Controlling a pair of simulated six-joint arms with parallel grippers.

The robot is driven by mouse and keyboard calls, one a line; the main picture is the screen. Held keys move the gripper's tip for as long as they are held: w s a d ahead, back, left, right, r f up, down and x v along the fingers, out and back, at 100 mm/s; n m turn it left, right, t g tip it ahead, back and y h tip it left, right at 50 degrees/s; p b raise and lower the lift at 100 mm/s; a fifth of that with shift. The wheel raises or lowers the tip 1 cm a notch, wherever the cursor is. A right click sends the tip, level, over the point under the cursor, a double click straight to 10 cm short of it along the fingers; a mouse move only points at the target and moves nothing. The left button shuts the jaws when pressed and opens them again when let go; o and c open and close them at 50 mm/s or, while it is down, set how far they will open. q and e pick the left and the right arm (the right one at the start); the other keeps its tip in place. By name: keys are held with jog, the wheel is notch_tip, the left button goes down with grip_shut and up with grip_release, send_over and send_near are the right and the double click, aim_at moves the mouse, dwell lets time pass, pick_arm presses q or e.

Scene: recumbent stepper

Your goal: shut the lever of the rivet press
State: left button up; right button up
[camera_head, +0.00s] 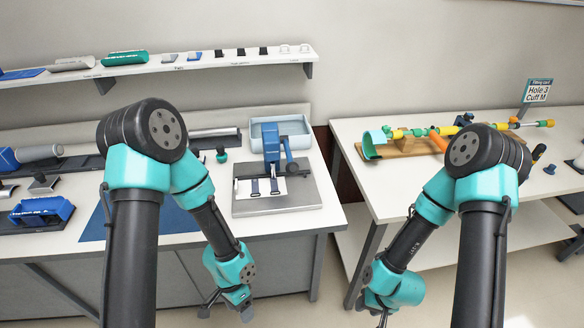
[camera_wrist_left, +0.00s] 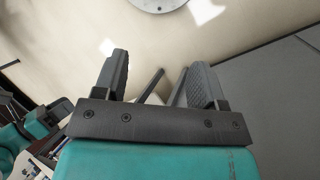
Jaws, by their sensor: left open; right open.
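The rivet press (camera_head: 271,143) is blue and stands on a grey base plate (camera_head: 305,192) on the left bench. Two dark straps with a white piece (camera_head: 243,188) lie at the front of the press. My left gripper (camera_head: 228,307) hangs low in front of the bench, well apart from the press. Its fingers stand apart and empty in the left wrist view (camera_wrist_left: 160,78). My right gripper (camera_head: 376,311) hangs low between the benches, apart from everything, open, its tips near the picture's lower edge.
A pale blue tray (camera_head: 297,128) stands behind the press. A blue mat (camera_head: 97,224) and a blue box (camera_head: 42,212) lie to the left. A wall shelf (camera_head: 190,65) holds small parts. The right bench (camera_head: 357,133) carries a wooden stand with colourful parts and a sign (camera_head: 538,91).

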pick_arm(q)
notch_tip(320, 180, up, 6)
jog(key=w+d+m+t+y, duration=0.1)
jog(key=w+m+y, duration=0.2)
jog(key=m+y, duration=0.5)
jog(key=m+t+y, duration=0.2)
jog(key=m+t, duration=1.3)
jog(key=t, duration=0.5)
send_near(295, 172)
jog(key=v, duration=0.5)
jog(key=shift+s+r, duration=0.15)
jog(key=x, duration=1.7)
jog(key=shift+w+f, duration=0.25)
jog(key=shift+f, duration=0.05)
grip_shut()
